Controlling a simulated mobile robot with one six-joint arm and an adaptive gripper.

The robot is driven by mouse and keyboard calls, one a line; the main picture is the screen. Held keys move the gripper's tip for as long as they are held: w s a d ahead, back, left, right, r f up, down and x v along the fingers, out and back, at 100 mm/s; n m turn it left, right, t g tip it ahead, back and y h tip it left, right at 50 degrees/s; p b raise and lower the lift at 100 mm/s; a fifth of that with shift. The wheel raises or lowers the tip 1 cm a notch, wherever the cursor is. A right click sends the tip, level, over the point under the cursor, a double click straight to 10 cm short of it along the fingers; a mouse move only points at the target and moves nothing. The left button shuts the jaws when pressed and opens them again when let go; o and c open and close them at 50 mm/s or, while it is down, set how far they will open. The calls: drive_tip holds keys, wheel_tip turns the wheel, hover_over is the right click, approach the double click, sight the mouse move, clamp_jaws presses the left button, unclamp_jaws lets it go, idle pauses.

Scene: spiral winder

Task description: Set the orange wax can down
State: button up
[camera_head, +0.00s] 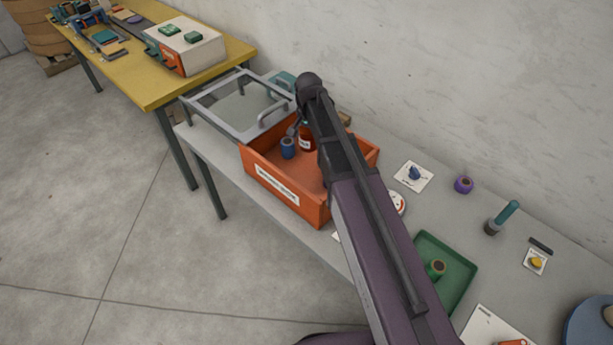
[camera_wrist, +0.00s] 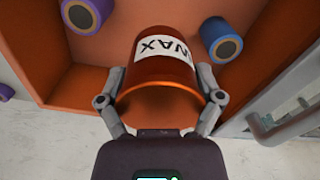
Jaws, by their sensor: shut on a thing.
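The orange wax can (camera_wrist: 158,75), with a white WAX label, is between the two fingers of my gripper (camera_wrist: 160,98). My gripper is shut on it. In the head view the can (camera_head: 306,142) is inside the orange bin (camera_head: 262,182), close to a blue spool (camera_head: 287,148). My arm hides much of the bin and part of the can there. I cannot tell whether the can touches the bin's floor.
In the wrist view the blue spool (camera_wrist: 222,42) is right of the can and a purple spool (camera_wrist: 85,14) is left. A grey framed lid (camera_head: 240,105) stands beside the bin. A green tray (camera_head: 455,268) and small items lie on the table's other side.

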drive_tip(key=shift+f, duration=0.6)
drive_tip(key=shift+b, duration=0.35)
drive_tip(key=b, duration=0.6)
hover_over(308, 169)
wheel_tip(308, 169, down, 6)
drive_tip(key=shift+f, duration=0.1)
drive_tip(key=shift+f+b, duration=1.85)
drive_tip(key=shift+b, duration=0.05)
